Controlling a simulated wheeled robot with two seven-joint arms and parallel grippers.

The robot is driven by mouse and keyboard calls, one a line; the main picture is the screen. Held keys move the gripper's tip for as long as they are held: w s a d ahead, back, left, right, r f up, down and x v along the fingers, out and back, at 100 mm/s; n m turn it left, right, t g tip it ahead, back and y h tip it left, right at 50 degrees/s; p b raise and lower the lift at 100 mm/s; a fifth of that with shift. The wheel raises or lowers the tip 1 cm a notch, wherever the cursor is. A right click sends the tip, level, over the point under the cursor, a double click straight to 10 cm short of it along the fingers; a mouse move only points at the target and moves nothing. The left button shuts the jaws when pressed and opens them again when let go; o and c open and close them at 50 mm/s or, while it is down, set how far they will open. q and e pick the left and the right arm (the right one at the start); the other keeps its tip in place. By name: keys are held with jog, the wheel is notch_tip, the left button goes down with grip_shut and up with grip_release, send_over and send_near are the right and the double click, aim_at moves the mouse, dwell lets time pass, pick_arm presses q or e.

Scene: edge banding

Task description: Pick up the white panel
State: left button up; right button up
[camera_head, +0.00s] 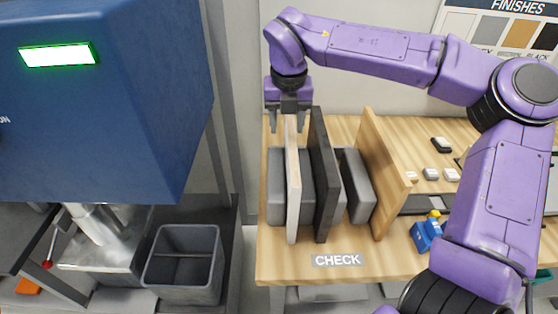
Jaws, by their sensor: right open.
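The white panel (292,190) stands upright on edge at the left of a rack on the wooden table, with its narrow edge toward me. My right gripper (288,122) points down at the top of the white panel's far end, its two fingers on either side of the panel's top edge. The fingers are open; whether either touches the panel I cannot tell. My left gripper is not in the head view.
A dark panel (322,180) and a wooden panel (383,170) stand to the right, between grey rack blocks (357,187). A blue figure (427,232) and several small samples sit on the wooden table (285,262). A blue machine (110,130) and a grey bin (183,285) are at left.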

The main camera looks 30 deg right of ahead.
aim_at(292, 140)
jog(key=s+f, duration=0.1)
jog(key=s+f+p, duration=0.1)
jog(key=shift+s+d, duration=0.3)
jog(key=shift+s, duration=0.1)
jog(key=w+f, duration=0.1)
jog(key=f+p, duration=0.1)
jog(key=f, duration=0.1)
jog(key=w+f+p, duration=0.1)
jog(key=f, duration=0.1)
jog(key=shift+w+d+f, duration=0.15)
jog(key=shift+w+d, duration=0.1)
jog(key=shift+w, duration=0.1)
jog(key=shift+w+f, duration=0.2)
jog(key=shift+f, duration=0.1)
jog(key=shift+s+d+r, duration=0.1)
jog(key=shift+s+r, duration=0.15)
jog(key=shift+s, duration=0.25)
jog(key=shift+c, duration=0.3)
jog(key=shift+s+r, duration=0.1)
jog(key=shift+s, duration=0.05)
jog(key=c, duration=0.5)
grip_shut()
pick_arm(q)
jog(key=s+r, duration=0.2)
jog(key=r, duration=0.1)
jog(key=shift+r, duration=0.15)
